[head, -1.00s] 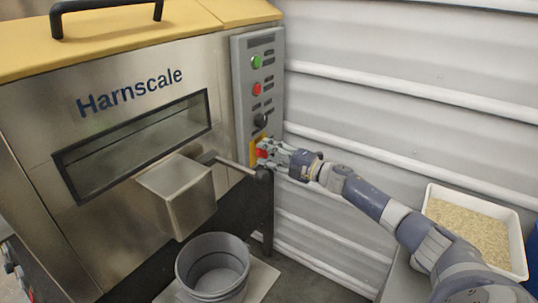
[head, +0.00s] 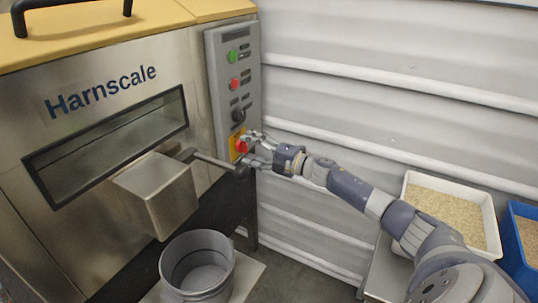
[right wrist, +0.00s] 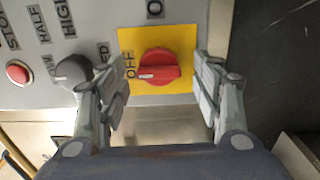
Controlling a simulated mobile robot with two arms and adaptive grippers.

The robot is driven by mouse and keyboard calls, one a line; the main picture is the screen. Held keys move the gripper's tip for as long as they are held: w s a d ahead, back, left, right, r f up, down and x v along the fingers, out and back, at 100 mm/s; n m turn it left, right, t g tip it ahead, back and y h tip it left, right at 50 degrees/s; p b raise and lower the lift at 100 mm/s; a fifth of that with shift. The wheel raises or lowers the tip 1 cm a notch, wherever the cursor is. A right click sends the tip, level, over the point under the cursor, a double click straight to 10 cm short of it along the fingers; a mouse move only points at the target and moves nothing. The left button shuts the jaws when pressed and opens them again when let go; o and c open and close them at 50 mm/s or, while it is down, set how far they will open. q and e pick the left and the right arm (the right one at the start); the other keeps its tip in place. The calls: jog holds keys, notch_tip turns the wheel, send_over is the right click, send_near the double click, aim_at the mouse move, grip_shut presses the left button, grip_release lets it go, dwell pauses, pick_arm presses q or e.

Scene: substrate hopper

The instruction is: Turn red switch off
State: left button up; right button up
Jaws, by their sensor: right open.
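The red rotary switch (head: 241,146) sits on a yellow plate low on the hopper's grey control panel (head: 222,60). In the right wrist view the switch (right wrist: 159,67) has its handle lying across the picture, with a white mark at its left end beside the OFF label (right wrist: 130,62). Another label at the top is cut off. My right gripper (head: 252,148) is open in front of the switch. In the right wrist view its fingers (right wrist: 159,78) stand either side of the handle, apart from it. My left gripper is out of view.
Above the switch are a black selector knob (head: 239,115), a red button (head: 233,84) and a green button (head: 232,56). A lever (head: 215,162) juts out close to my right gripper. A grey bucket (head: 198,268) stands under the chute. A white tray of substrate (head: 450,212) is at right.

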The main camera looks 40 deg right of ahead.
jog(key=v, duration=1.1)
jog(key=shift+a+f, duration=0.1)
dwell(0.5)
